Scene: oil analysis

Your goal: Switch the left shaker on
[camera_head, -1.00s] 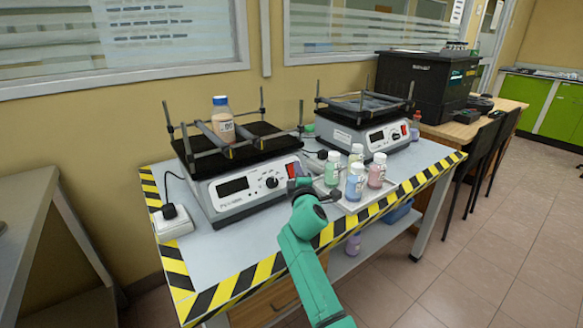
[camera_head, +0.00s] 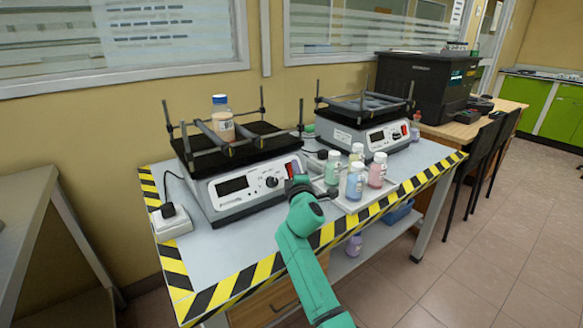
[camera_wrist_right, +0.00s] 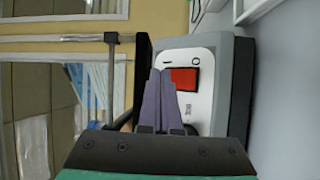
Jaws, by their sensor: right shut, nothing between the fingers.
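The left shaker (camera_head: 235,192) stands on the table with a dark platform and a bottle (camera_head: 222,118) with a blue cap on top. Its front panel has a dark display, a knob (camera_head: 271,182) and a red switch (camera_head: 293,168) at the right end. My right gripper (camera_head: 297,182) is shut and empty, close in front of that switch. In the right wrist view the closed fingertips (camera_wrist_right: 160,76) are beside the red switch (camera_wrist_right: 184,79), overlapping its edge; I cannot tell whether they touch. My left gripper is out of view.
A second shaker (camera_head: 370,135) stands to the right. A white power socket (camera_head: 171,224) lies at the left. The table's front edge has yellow-black tape.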

